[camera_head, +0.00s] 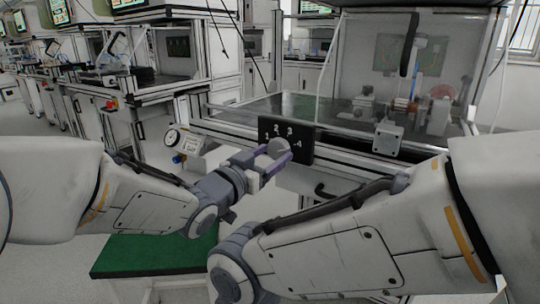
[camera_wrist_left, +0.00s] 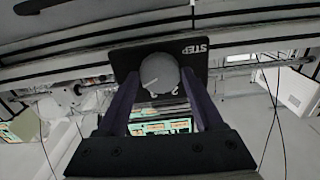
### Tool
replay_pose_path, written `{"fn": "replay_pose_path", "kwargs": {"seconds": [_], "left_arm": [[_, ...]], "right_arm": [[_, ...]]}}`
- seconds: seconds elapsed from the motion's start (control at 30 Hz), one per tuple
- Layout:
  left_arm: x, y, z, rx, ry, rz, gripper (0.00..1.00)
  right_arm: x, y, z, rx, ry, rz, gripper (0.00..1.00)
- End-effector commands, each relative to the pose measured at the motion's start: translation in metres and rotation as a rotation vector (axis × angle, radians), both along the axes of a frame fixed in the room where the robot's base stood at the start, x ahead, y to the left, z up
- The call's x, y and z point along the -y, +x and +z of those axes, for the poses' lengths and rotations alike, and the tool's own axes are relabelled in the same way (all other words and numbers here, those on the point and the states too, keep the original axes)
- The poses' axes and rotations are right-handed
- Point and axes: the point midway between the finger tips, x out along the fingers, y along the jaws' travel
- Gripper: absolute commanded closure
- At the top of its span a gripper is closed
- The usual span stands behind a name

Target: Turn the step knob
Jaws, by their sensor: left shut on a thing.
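The step knob (camera_head: 278,147) is a round grey knob on a black panel (camera_head: 303,150) with white numbers 1 to 4, on the front of the bench. In the left wrist view the knob (camera_wrist_left: 158,72) shows a short white line, and the panel (camera_wrist_left: 197,62) reads "STEP", upside down. My left gripper (camera_head: 272,160) is shut on the knob, with one purple finger on each side; it also shows in the left wrist view (camera_wrist_left: 160,88). The right arm crosses the lower right of the head view, but its gripper is not in view.
A clear-walled test enclosure (camera_head: 345,70) stands above the panel. A green-topped surface (camera_head: 140,255) lies below at left.

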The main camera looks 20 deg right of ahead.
Motion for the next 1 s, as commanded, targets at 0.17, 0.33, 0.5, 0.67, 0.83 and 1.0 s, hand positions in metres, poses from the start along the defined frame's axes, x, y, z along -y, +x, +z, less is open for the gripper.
{"fn": "replay_pose_path", "kwargs": {"seconds": [0.17, 0.33, 0.5, 0.67, 0.83, 1.0], "left_arm": [[0.001, -0.001, 0.001, -0.06, -0.043, -0.002, 0.87], [0.002, -0.001, 0.002, -0.156, -0.118, -0.003, 0.87], [0.002, -0.001, 0.002, -0.271, -0.208, -0.003, 0.87], [0.003, -0.002, 0.002, -0.377, -0.289, -0.004, 0.87], [0.003, -0.002, 0.002, -0.471, -0.365, -0.005, 0.87], [0.003, -0.002, 0.001, -0.54, -0.419, -0.005, 0.87]], "right_arm": [[0.0, 0.0, 0.008, 0.0, 0.0, 0.0, 1.0], [0.0, 0.0, 0.018, 0.0, 0.0, 0.0, 1.0], [0.0, 0.0, 0.029, 0.0, 0.0, 0.0, 1.0], [0.0, 0.0, 0.037, 0.0, 0.0, 0.0, 1.0], [0.0, 0.0, 0.045, 0.0, 0.0, 0.0, 1.0], [0.0, 0.0, 0.05, 0.0, 0.0, 0.0, 1.0]]}}
